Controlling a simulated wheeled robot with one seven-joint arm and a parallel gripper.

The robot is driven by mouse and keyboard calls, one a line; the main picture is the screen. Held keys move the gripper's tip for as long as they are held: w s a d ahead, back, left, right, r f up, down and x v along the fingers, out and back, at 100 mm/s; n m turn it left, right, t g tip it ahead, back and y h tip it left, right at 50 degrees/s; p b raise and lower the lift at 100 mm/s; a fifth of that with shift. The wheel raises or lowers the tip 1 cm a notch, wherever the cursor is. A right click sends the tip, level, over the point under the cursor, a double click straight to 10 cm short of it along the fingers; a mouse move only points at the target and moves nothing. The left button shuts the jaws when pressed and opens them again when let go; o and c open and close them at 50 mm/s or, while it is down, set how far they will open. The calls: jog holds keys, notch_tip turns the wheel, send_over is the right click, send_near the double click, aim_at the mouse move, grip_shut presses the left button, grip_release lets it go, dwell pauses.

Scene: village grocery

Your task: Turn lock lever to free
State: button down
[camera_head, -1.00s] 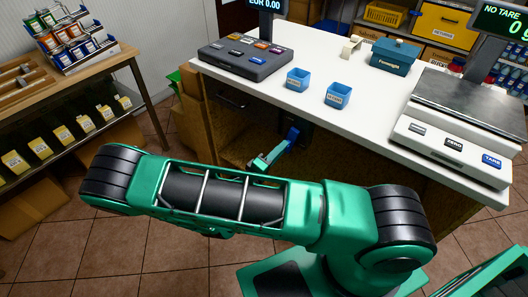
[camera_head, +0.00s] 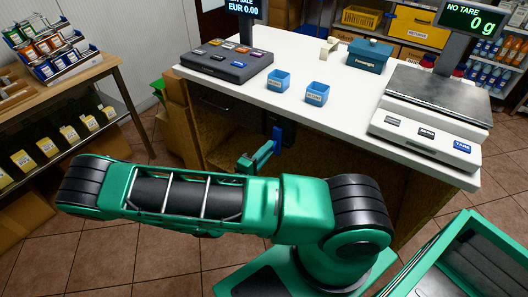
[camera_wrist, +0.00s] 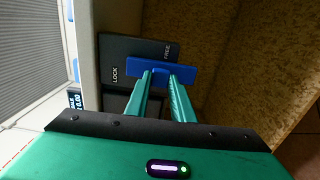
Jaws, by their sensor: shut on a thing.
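The blue lock lever (camera_wrist: 160,66) lies as a bar across a dark plate (camera_wrist: 118,52) in the wrist view. The plate has LOCK printed at its left and FREE at its upper right. The bar lies just below FREE, its left end near LOCK. I cannot tell which label it counts as pointing to. My gripper (camera_wrist: 164,76) is shut on the lever with its two green fingers, which hide part of it. In the head view the lever (camera_head: 277,140) stands nearly upright under the counter, with my gripper (camera_head: 266,152) at its left side.
The white counter (camera_head: 335,110) overhangs the lever, bearing two blue bins, a keypad and a scale (camera_head: 425,135). A brown counter panel (camera_wrist: 260,60) stands close at the right in the wrist view. Cardboard boxes (camera_head: 178,120) stand left of the counter.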

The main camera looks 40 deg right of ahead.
jog(key=shift+w+a+f, duration=0.15)
jog(key=c, duration=1.6)
grip_release()
jog(key=shift+c, duration=0.2)
jog(key=shift+o, duration=0.6)
jog(key=v, duration=1)
jog(key=shift+a, duration=0.3)
